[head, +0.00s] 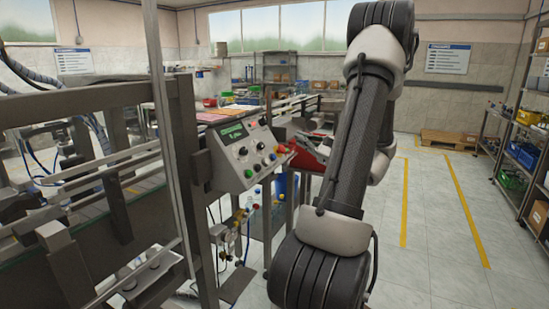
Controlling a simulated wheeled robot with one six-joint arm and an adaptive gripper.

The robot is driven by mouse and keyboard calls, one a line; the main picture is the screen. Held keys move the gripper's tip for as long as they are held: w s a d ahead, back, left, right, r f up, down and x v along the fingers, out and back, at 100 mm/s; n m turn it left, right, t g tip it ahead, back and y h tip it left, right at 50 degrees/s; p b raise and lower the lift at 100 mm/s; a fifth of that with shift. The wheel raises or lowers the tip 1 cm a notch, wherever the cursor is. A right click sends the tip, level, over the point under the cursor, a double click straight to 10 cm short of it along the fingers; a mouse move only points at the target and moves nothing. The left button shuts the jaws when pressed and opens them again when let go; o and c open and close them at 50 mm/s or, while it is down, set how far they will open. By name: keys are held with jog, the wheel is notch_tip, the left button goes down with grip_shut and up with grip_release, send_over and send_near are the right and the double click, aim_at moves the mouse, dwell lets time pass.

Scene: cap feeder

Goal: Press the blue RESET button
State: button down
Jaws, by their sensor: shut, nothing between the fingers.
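The grey sloped control panel (229,158) stands left of centre in the head view, with a small green-lit display (233,133) at its top. Several small buttons and knobs sit on its face. A small blue button (257,167) shows near its lower edge, beside a green button (248,173). Labels are too small to read. My arm rises right of the panel, its links apart from the panel in the picture. I cannot make out my gripper; it seems hidden behind my arm.
A metal frame post (172,150) stands just left of the panel, with a conveyor machine behind it. A red object (308,153) lies right of the panel, partly behind my arm. Shelving (525,150) lines the right side. The tiled floor (430,220) between is clear.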

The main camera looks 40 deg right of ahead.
aim_at(273, 157)
dwell(0.3)
jog(key=shift+w+a+f, duration=0.5)
jog(key=shift+w+f, duration=0.35)
jog(key=shift+w, duration=0.25)
jog(key=shift+w+a+f, duration=0.45)
jog(key=shift+w+f, duration=0.35)
jog(key=shift+w, duration=0.35)
jog(key=shift+w+a+f, duration=0.5)
jog(key=shift+w+f, duration=0.35)
jog(key=shift+w, duration=0.25)
jog(key=shift+w+a+f, duration=0.1)
jog(key=shift+w+f, duration=0.15)
jog(key=shift+w, duration=0.1)
jog(key=shift+w+a+f, duration=0.15)
jog(key=shift+w+f, duration=0.05)
jog(key=shift+w, duration=0.05)
jog(key=shift+s+d+r, duration=0.25)
jog(key=shift+s+r, duration=0.2)
jog(key=shift+s, duration=0.15)
